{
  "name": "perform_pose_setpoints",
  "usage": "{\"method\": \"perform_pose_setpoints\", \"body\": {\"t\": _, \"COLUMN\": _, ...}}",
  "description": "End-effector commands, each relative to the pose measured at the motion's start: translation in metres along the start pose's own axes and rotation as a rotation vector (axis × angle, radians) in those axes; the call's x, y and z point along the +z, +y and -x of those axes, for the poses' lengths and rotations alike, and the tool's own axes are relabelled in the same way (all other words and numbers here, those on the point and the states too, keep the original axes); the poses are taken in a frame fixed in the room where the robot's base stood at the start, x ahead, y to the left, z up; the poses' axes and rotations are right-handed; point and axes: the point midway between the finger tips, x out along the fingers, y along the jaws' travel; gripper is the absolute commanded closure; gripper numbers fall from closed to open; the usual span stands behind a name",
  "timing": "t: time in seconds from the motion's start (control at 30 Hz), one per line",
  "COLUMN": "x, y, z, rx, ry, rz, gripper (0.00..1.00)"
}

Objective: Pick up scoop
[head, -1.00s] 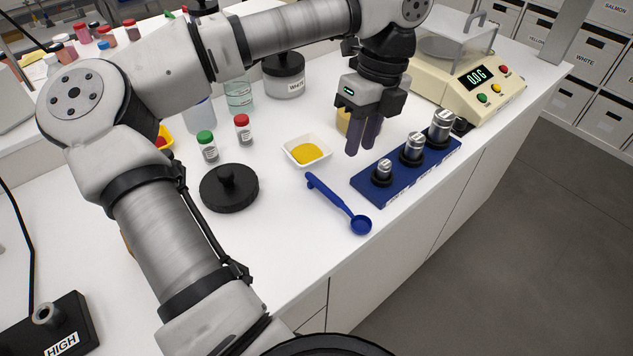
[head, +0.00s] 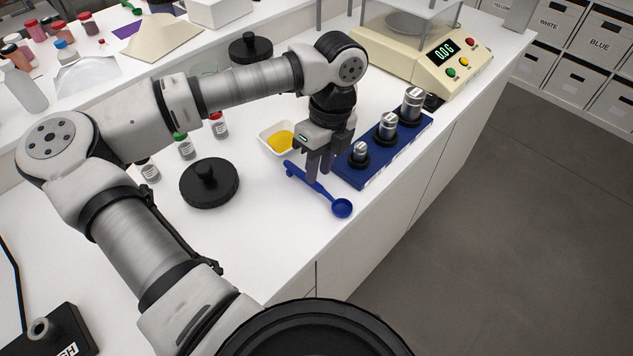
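The blue scoop (head: 342,208) lies on the white counter near its front edge. Its round bowl points to the lower right and its handle end (head: 291,170) to the upper left. My gripper (head: 319,177) points down over the middle of the scoop's handle. Its two dark fingers are apart, with a narrow gap between them. One finger covers part of the handle. I cannot tell whether the fingertips touch the scoop.
A white dish of yellow powder (head: 281,139) sits just behind. A blue block with metal weights (head: 385,152) stands close to the right of my gripper. A black lid (head: 209,184) lies left. A beige scale (head: 430,60) is behind. Clear counter lies front left of the scoop.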

Motion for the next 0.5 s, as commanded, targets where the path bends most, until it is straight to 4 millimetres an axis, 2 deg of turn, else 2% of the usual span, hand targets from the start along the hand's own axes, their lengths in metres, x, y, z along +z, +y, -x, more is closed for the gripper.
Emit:
{"method": "perform_pose_setpoints", "body": {"t": 0.23, "x": 0.0, "y": 0.002, "z": -0.03, "rx": 0.0, "ry": 0.002, "rz": 0.001, "gripper": 0.75}}
{"method": "perform_pose_setpoints", "body": {"t": 0.5, "x": 0.0, "y": 0.002, "z": -0.036, "rx": 0.0, "ry": 0.0, "rz": 0.001, "gripper": 0.75}}
